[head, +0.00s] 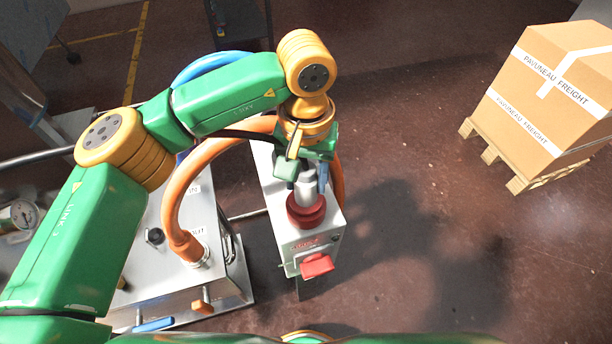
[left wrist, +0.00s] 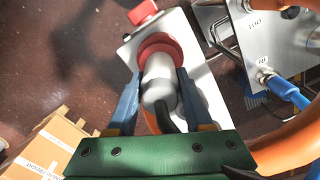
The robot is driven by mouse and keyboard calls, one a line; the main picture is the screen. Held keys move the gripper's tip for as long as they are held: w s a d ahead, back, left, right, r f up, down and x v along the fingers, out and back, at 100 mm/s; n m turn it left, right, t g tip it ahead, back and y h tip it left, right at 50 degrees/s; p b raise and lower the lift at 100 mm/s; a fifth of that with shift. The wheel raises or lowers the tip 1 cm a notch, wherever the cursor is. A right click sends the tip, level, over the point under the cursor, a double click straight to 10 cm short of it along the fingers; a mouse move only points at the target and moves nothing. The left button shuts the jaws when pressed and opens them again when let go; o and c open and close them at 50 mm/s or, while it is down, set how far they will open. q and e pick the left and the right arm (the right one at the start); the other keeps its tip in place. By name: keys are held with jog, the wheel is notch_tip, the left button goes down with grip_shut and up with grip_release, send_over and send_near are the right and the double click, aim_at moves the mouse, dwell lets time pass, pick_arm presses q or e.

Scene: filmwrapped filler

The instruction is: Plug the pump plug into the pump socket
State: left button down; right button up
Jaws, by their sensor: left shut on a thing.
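The pump plug (head: 307,188) is a silver-grey cylinder with a black cable at its rear; it also shows in the left wrist view (left wrist: 157,90). My left gripper (head: 308,180) is shut on it, with blue fingers on both sides, as the left wrist view (left wrist: 160,78) shows. The plug's front end meets the red round pump socket (head: 306,213) on a light grey box (head: 310,246). The socket's red ring also shows in the left wrist view (left wrist: 160,47). The ring hides the plug's front end, so I cannot tell how deep it sits. My right gripper is not in view.
A red switch handle (head: 317,265) sticks out of the box's front. A metal pump unit (head: 160,290) with an orange hose (head: 178,190) stands to the left. A blue hose (left wrist: 288,92) joins it. A carton (head: 545,85) on a pallet stands at right, with bare floor between.

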pick_arm(q)
jog(key=shift+c, duration=1.1)
grip_release()
jog(key=shift+f, duration=0.1)
